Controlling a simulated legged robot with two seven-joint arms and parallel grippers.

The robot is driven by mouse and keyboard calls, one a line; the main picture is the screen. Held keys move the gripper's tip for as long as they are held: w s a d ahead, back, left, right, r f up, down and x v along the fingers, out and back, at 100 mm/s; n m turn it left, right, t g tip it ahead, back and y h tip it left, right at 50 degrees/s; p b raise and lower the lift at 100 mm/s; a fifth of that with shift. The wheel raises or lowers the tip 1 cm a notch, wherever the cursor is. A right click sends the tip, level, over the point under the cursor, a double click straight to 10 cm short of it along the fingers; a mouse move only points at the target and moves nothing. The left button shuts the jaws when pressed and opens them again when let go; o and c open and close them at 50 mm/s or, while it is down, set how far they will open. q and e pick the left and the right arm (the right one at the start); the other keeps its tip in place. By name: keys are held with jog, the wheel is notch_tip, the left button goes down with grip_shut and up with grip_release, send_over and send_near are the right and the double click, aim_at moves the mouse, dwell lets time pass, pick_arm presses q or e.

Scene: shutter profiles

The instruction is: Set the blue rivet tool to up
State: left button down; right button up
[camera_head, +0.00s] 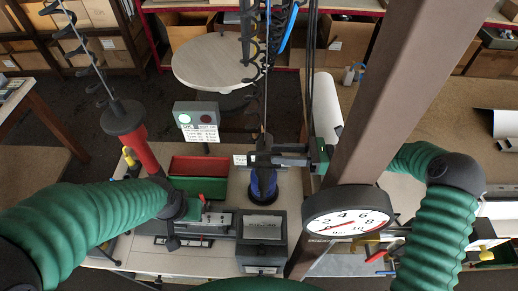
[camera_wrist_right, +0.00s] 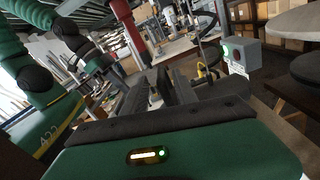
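The blue rivet tool (camera_head: 263,186) hangs upright below a dark coiled cord in the head view, over the bench. My right gripper (camera_head: 268,157) reaches in from the right at the tool's upper part. In the wrist view its black fingers (camera_wrist_right: 160,92) stand apart with something dark between them; a firm hold is not clear. My left gripper (camera_head: 172,238) is low at the left, beside the bench fixture. Its fingers are dark and small, and the tool is well away from it.
A red tool (camera_head: 145,150) hangs from a coil at the left, close to my left wrist. Red and green bins (camera_head: 198,168) and a grey box with green and red lamps (camera_head: 196,120) stand behind. A dial gauge (camera_head: 348,219) and a brown post (camera_head: 392,90) are at the right.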

aim_at(253, 153)
jog(key=a+p, duration=0.1)
jog(key=a, duration=0.6)
jog(key=shift+d, duration=0.25)
jog(key=c, duration=0.4)
jog(key=shift+w, duration=0.1)
grip_shut()
dwell(0.4)
